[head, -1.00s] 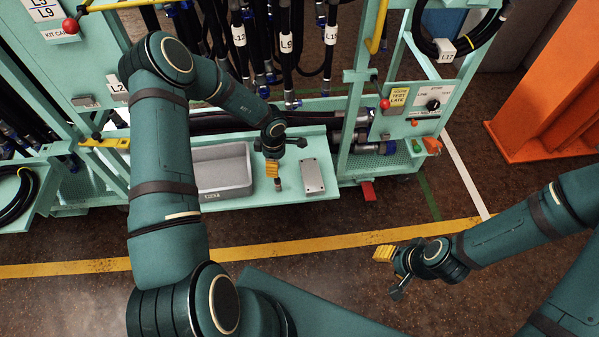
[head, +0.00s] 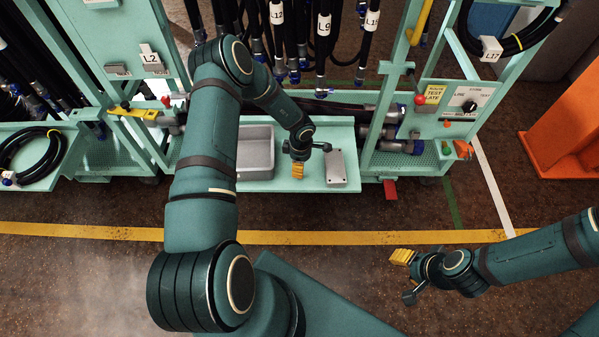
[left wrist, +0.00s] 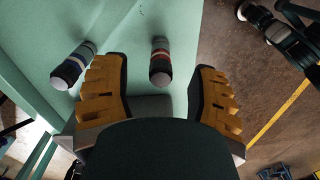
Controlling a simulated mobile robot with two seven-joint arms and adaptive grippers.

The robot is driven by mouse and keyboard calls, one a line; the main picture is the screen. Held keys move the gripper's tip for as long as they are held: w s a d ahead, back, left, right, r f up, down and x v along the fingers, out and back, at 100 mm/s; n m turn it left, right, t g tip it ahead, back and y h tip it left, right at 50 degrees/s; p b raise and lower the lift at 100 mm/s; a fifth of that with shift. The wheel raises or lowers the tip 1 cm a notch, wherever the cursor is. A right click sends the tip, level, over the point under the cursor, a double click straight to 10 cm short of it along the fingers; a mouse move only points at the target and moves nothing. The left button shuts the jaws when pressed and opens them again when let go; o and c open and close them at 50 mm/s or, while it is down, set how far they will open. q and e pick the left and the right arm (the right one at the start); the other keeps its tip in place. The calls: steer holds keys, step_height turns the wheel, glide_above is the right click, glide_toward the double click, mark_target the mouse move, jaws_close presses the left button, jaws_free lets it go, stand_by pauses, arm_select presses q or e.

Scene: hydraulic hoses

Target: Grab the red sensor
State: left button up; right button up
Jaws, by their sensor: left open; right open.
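The red sensor (left wrist: 160,62), a short grey cylinder with a red band and a pale end, shows in the left wrist view. It lies in the gap between the fingers of my left gripper (left wrist: 162,80), which are open and appear apart from it. A similar cylinder with a blue band (left wrist: 73,66) is just outside the left finger. In the head view my left gripper (head: 298,172) is over the cart's shelf, between a grey bin and a grey box, and hides the sensors. My right gripper (head: 404,276) is open and empty over the floor at right.
The grey bin (head: 255,174) is left of my left gripper and the flat grey box (head: 336,168) right of it on the teal shelf (head: 342,136). Hoses (head: 322,50) hang behind. A valve panel (head: 466,104) is at right. The floor in front is clear.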

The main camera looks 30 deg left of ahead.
arm_select(q)
step_height(320, 180, down, 4)
steer(key=shift+s+a+r+b, duration=0.1)
steer(key=shift+a+b, duration=0.05)
steer(key=shift+b, duration=0.3)
jaws_close()
